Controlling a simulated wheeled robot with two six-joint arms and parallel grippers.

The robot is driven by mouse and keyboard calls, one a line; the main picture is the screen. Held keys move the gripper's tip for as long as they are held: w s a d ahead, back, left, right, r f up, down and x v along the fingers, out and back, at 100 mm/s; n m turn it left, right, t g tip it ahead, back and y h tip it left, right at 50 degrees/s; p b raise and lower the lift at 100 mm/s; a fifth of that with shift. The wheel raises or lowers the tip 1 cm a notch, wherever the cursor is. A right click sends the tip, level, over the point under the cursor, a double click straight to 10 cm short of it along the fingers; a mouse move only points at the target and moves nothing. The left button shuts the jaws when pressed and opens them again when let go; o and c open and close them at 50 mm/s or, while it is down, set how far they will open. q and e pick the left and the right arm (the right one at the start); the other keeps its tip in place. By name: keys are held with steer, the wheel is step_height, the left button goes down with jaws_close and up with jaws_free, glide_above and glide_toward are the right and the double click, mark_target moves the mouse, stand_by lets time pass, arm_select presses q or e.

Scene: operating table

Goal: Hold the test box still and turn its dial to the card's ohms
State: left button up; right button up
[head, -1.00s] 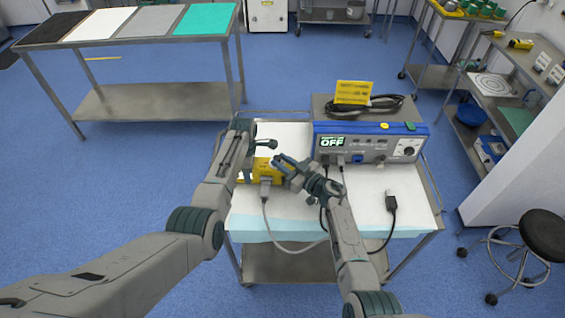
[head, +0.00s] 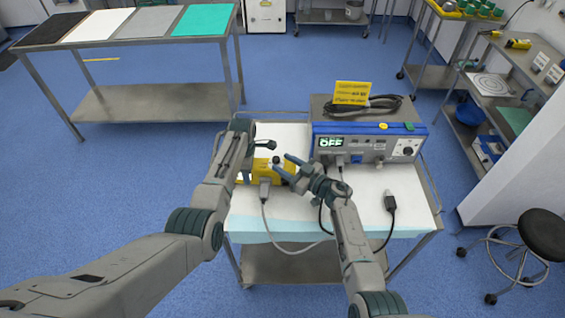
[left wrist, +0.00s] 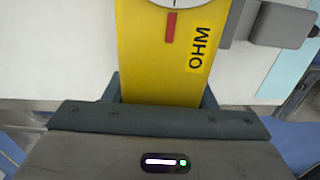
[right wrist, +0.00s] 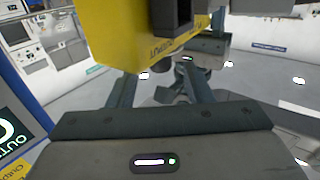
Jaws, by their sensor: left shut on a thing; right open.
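The yellow test box (head: 263,178) sits on the cart's white cover, with its dial (head: 276,161) facing up. My left gripper (head: 258,162) is shut on the box; the left wrist view shows the box (left wrist: 155,60) between its fingers, with an OHM label, a red mark and only the edge of the white dial face. My right gripper (head: 284,168) is open and empty just right of the box. In the right wrist view the box (right wrist: 125,35) is beyond the open fingers (right wrist: 160,92). The yellow card (head: 352,93) stands behind; its writing is unreadable. The dial's setting is unreadable.
A blue and grey unit (head: 370,146) showing OFF stands behind and right of the box. A coiled black cable (head: 372,104) lies on top. A grey lead (head: 268,215) runs from the box; a black plug (head: 390,203) lies on the right of the cover.

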steer(key=v, duration=1)
steer(key=shift+d, duration=0.25)
steer(key=shift+s, duration=0.15)
arm_select(q)
steer(key=o, duration=1.3)
